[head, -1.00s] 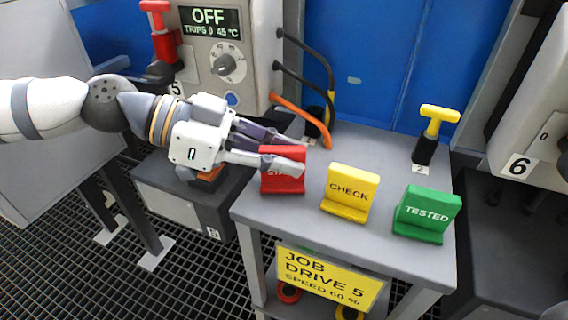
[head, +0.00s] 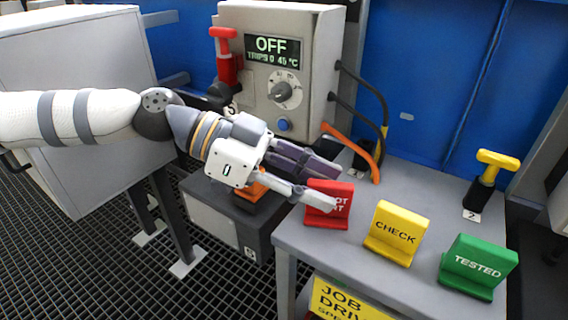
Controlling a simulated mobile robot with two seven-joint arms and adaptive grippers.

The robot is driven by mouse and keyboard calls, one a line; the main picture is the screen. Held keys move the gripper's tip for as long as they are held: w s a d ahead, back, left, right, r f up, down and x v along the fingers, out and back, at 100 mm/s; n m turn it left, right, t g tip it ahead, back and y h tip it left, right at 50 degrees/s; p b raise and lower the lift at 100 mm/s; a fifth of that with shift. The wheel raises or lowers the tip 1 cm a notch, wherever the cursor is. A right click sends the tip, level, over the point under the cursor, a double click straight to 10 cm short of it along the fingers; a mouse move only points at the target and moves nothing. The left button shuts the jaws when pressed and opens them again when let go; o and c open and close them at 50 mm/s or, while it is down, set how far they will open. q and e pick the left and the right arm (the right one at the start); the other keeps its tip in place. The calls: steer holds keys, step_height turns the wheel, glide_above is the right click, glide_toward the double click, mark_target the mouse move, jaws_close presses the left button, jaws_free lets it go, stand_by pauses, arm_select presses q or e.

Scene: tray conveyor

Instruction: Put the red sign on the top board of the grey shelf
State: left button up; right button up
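The red sign (head: 342,212) stands upright on the top board of the grey shelf (head: 330,246), near its left front corner. My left gripper (head: 334,188) reaches in from the left with its fingers apart. Its near finger overlaps the left part of the sign's face and hides some of the lettering. Its purple far finger extends behind the sign's top edge. A gap shows between the fingers, and I cannot tell whether either touches the sign. My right gripper is not in view.
A yellow CHECK sign (head: 397,233) and a green TESTED sign (head: 478,267) stand to the right. A yellow-handled switch (head: 488,177) is at the back right. A grey control box (head: 285,55) with cables stands behind my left gripper. The board's middle back is clear.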

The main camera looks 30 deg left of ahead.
arm_select(q)
steer(key=p+v, duration=0.1)
steer(key=v, duration=0.8)
steer(key=shift+a+r, duration=0.15)
steer(key=shift+a, duration=0.2)
steer(key=shift+s, duration=0.1)
